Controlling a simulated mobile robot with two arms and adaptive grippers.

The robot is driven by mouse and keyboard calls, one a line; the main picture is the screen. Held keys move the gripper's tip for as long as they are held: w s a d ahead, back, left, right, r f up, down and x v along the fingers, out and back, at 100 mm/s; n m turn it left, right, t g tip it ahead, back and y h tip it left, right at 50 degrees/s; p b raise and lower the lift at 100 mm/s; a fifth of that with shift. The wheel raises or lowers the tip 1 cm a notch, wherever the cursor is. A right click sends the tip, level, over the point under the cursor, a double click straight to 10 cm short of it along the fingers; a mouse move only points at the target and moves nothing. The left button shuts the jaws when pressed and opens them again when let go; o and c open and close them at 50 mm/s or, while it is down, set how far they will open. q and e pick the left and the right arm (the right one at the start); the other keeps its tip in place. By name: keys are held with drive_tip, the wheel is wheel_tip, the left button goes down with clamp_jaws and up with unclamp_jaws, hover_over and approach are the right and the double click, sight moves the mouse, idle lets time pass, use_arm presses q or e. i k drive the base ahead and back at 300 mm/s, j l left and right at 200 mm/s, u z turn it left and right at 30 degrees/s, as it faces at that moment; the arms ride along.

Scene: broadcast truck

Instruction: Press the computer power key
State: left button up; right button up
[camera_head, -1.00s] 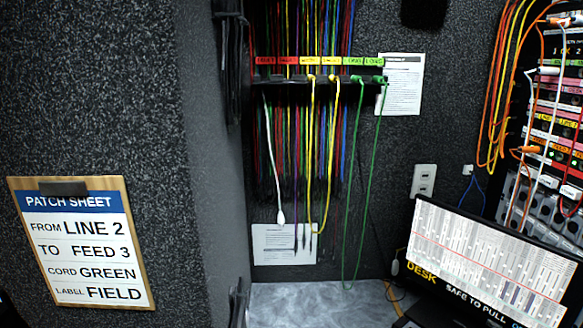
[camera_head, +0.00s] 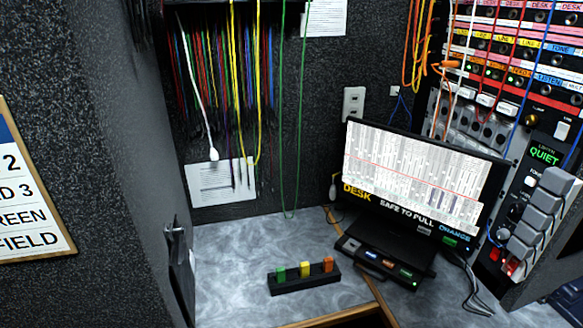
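A computer screen (camera_head: 415,180) stands at the right of the grey desk. It is lit with a dense page and the words DESK, SAFE TO PULL and CHANGE along its lower edge. A low black unit (camera_head: 348,244) lies in front of it, with small blue (camera_head: 372,254), orange (camera_head: 389,264) and green (camera_head: 406,273) marked keys or labels on its front. I cannot tell which of them is the power key. Neither of my grippers is in view.
A black block (camera_head: 303,282) with green, yellow and orange pieces sits on the desk (camera_head: 235,265). A patch rack (camera_head: 490,75) with cords is at the right, with grey blocks (camera_head: 540,215) on a panel below. Hanging cords (camera_head: 220,80) line the back wall. The desk's left part is clear.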

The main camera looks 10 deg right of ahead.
sight(403, 272)
drive_tip(key=z, duration=1.3)
